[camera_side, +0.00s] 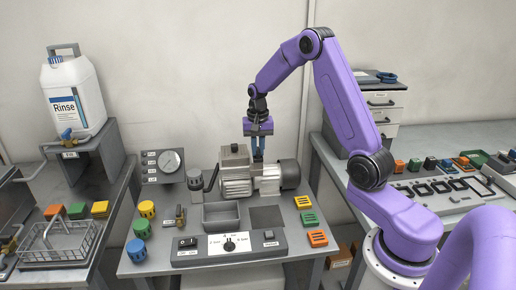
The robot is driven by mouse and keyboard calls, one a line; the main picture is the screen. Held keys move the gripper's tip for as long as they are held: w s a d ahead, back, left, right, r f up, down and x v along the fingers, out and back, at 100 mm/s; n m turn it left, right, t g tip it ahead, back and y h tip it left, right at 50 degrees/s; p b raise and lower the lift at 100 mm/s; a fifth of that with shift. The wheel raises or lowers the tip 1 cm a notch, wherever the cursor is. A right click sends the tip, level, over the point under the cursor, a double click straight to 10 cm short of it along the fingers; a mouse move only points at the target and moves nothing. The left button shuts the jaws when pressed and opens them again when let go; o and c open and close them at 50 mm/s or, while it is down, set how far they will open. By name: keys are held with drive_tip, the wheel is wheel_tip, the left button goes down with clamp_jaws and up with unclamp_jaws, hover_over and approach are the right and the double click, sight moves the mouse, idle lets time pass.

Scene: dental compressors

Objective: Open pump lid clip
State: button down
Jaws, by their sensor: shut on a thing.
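The pump (236,182) is a grey metal unit with a ribbed body, standing at the back middle of the workbench. A motor with a dark end cap (290,174) is at its right. The boxy pump lid (234,152) is on top at the left. My purple gripper (258,157) points straight down at the top of the pump, just right of the lid. Its blue fingers are close together, shut on the lid clip. The clip itself is too small and too covered by the fingers to make out, so I cannot tell its angle.
A pressure gauge panel (163,164) stands left of the pump. A grey open bin (221,216) and control panel (229,247) are in front. Coloured caps (139,228) and blocks (308,219) line the bench sides. A Rinse jug (73,96) stands on the left.

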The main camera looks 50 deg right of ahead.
sight(258, 150)
drive_tip(key=m, duration=0.3)
drive_tip(key=shift+m, duration=2.2)
drive_tip(key=shift+w, duration=0.1)
drive_tip(key=c, duration=1.1)
unclamp_jaws()
drive_tip(key=shift+r, duration=0.1)
wheel_tip(258, 150, up, 17)
drive_tip(key=shift+r, duration=0.15)
